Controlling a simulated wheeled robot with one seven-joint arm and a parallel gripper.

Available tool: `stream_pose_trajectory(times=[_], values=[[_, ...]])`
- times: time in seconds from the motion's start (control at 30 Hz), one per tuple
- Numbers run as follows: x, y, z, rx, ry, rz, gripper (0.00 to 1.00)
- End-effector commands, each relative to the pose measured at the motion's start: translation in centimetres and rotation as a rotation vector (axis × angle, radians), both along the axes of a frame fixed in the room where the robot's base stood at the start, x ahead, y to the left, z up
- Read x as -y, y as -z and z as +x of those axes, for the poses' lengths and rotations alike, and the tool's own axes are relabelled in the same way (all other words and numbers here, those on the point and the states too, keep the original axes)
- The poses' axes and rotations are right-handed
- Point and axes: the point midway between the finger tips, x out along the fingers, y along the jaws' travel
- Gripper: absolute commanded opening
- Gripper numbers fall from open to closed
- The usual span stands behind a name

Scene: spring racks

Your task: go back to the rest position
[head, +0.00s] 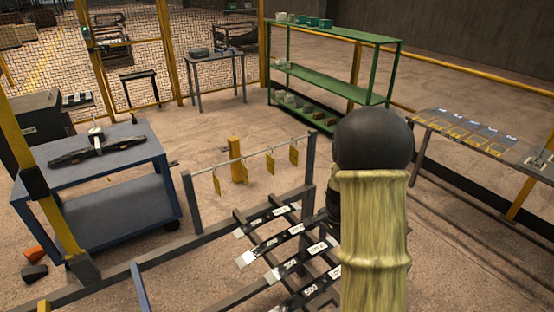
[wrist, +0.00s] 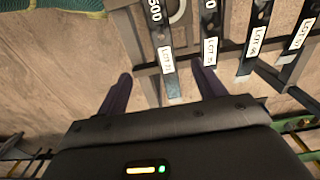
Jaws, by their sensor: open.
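My gripper (wrist: 162,88) is open in the wrist view, with its two dark fingers spread apart. A dark labelled strip (wrist: 164,55) shows between the fingers; I cannot tell how far beyond them it lies. Nothing is seen clamped. In the head view my arm, with a dark rounded joint and a straw-coloured sleeve, stands right of centre. It covers part of the rack (head: 253,228), which bears several dark strips with white labels (head: 291,263). My gripper is hidden in that view.
A rail with yellow tags (head: 216,184) stands behind the strips. A blue cart (head: 110,168) bearing a dark part is at left, green shelves (head: 325,78) at the back, and a table with yellow-marked cards (head: 490,142) at right. Bare floor lies between.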

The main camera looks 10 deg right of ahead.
Motion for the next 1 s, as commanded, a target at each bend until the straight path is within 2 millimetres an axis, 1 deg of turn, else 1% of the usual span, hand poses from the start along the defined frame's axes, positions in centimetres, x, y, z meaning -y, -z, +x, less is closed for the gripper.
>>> stream_pose_trajectory(times=[0.13,0.27,0.37,0.5,0.63,0.7,0.8,1.0], values=[[-0.9,-0.7,-0.4,0.012,-0.061,-0.002,0.69],[-3.5,-2.4,-1.8,0.045,-0.238,-0.009,0.69],[-6.1,-3.9,-3.6,0.082,-0.441,-0.025,0.69],[-9.5,-5.8,-6.8,0.132,-0.745,-0.06,0.69],[-12.0,-6.9,-9.9,0.173,-1.008,-0.102,0.69],[-12.9,-7.2,-11.2,0.189,-1.114,-0.121,0.69],[-13.5,-7.4,-12.2,0.198,-1.202,-0.139,0.69],[-13.6,-7.4,-12.4,0.2,-1.223,-0.143,0.69]])
